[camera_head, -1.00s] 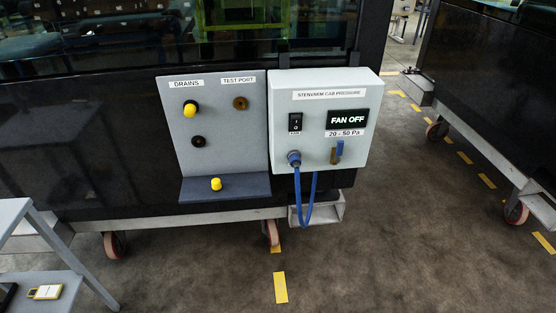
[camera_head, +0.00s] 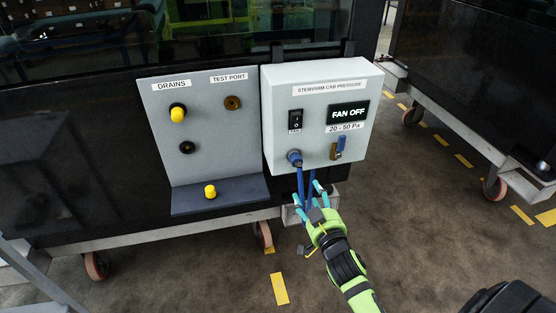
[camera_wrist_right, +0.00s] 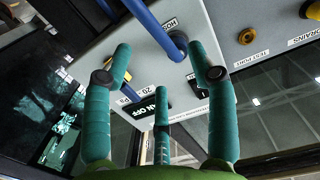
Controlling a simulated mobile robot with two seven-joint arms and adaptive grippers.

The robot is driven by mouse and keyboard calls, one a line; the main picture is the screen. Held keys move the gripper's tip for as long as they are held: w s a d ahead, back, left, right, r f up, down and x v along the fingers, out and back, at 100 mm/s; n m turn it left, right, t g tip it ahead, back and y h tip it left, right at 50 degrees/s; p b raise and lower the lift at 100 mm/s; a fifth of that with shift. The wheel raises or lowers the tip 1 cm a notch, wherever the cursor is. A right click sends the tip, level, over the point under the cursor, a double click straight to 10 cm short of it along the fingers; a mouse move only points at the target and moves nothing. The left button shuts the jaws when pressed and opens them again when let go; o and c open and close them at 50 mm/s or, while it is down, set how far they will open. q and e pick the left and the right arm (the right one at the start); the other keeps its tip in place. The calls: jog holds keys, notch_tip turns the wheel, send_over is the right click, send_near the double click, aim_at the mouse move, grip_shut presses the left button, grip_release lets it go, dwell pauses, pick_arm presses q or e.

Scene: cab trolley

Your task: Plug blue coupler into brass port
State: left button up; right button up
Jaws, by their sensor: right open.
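The blue coupler (camera_head: 294,156) sits at the lower left of the pale control box, with a blue hose (camera_head: 300,182) hanging from it. In the right wrist view, the blue hose (camera_wrist_right: 150,24) runs to a round fitting (camera_wrist_right: 178,44) beside a HOSE label. The brass port (camera_head: 232,103), labelled TEST PORT, is on the grey panel left of the box and looks empty; it also shows in the wrist view (camera_wrist_right: 246,36). My right gripper (camera_head: 310,199) is open below the box, its teal fingers (camera_wrist_right: 160,62) spread near the hose. My left gripper is out of view.
The control box (camera_head: 285,115) reads FAN OFF. A brass valve with a blue lever (camera_head: 340,145) is right of the coupler. Open floor lies in front.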

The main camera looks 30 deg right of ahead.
aim_at(300, 167)
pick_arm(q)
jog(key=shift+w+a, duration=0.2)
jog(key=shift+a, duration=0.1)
pick_arm(e)
jog(key=r, duration=0.1)
jog(key=w+r, duration=0.1)
jog(key=r, duration=0.1)
jog(key=shift+a+r+t, duration=0.2)
jog(key=shift+r+t, duration=0.1)
jog(key=shift+t, duration=0.1)
jog(key=b+x, duration=0.2)
jog(key=x, duration=0.7)
jog(key=shift+f, duration=0.1)
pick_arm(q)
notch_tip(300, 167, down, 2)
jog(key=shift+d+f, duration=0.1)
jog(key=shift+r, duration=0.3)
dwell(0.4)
pick_arm(e)
grip_shut()
